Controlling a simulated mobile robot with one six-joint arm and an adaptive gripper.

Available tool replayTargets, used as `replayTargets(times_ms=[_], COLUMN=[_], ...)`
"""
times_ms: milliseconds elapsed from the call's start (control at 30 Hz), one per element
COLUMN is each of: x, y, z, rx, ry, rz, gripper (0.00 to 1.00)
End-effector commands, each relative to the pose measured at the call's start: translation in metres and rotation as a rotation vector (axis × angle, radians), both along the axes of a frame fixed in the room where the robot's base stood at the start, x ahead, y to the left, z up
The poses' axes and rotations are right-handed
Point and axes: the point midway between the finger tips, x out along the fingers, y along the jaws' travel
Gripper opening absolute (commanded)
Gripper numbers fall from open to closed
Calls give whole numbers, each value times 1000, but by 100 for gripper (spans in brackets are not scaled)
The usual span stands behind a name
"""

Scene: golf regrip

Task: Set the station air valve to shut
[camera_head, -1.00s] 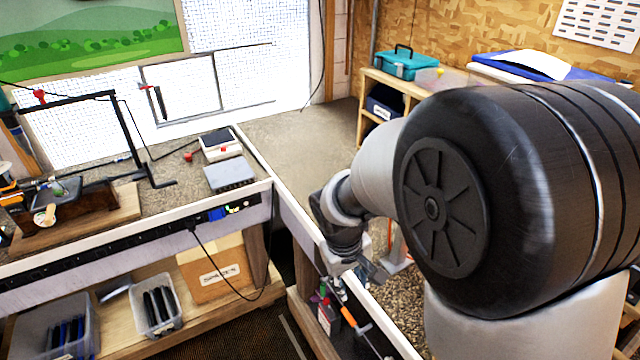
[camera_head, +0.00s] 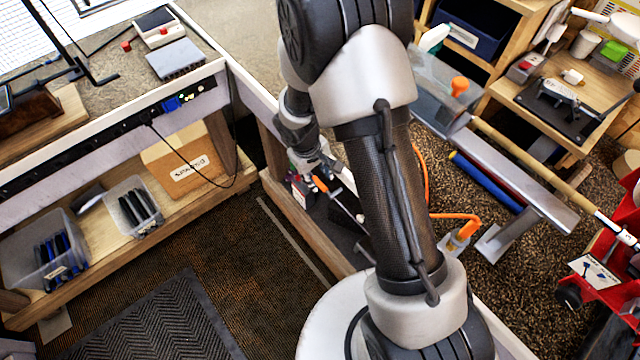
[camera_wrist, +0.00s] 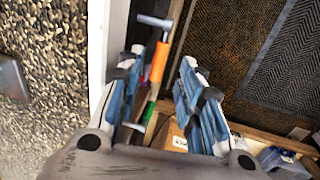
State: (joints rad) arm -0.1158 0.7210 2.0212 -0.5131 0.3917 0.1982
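I cannot pick out the station air valve for certain in either view. An orange hose (camera_head: 426,170) runs to an orange-topped fitting (camera_head: 462,234) on the gravel-coloured floor, and any valve handle there is too small to tell. My gripper (camera_wrist: 157,100) is open, its two blue-padded fingers well apart with nothing gripped. Beyond and between the fingers is an orange-handled tool (camera_wrist: 159,62), apparently apart from them. In the head view my gripper (camera_head: 312,170) is partly hidden and points down near the low wooden shelf, beside the orange-handled tool (camera_head: 321,184).
The bench (camera_head: 215,68) at left carries a grey box (camera_head: 175,59) and has bins on its lower shelf. A grey metal beam (camera_head: 525,178) and a red cart (camera_head: 612,272) stand at right. A dark mat (camera_head: 150,325) lies on open floor at lower left.

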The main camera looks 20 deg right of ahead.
Motion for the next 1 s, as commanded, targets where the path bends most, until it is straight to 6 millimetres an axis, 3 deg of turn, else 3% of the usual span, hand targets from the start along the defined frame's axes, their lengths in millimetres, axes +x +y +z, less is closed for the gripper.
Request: replayTargets(times_ms=[100,233,667,1000], x=[1,2,4,4], y=[-4,-7,-8,-8], z=[-24,-39,-46,-46], rx=[1,0,0,0], ry=[1,1,-1,-1], rz=[0,1,0,0], gripper=[34,34,34,11])
